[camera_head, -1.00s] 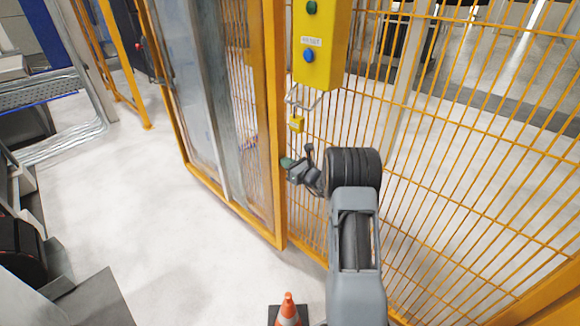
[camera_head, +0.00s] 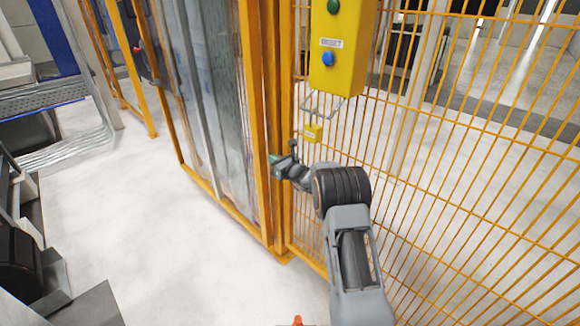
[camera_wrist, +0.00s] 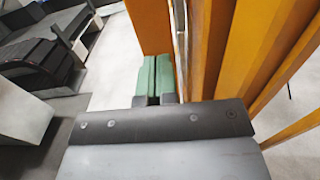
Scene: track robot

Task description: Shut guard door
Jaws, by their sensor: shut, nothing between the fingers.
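The guard door (camera_head: 211,110) is an orange-framed, clear-panelled door left of the fence in the head view. It stands at an angle to the fence, its right edge beside the orange post. A dark latch box with a red knob (camera_head: 137,49) shows near its far left edge. My gripper (camera_head: 274,161) is shut and empty, its green tips in front of the orange uprights at the door's right edge. In the wrist view the shut green fingers (camera_wrist: 154,78) lie close to an orange upright (camera_wrist: 150,27); I cannot tell whether they touch.
A yellow button box (camera_head: 338,45) with green and blue buttons hangs above my gripper, with a yellow padlock (camera_head: 313,133) below it. Orange mesh fence (camera_head: 470,150) fills the right. A cone tip (camera_head: 297,321) shows at the bottom. The floor (camera_head: 130,210) left of the door is clear.

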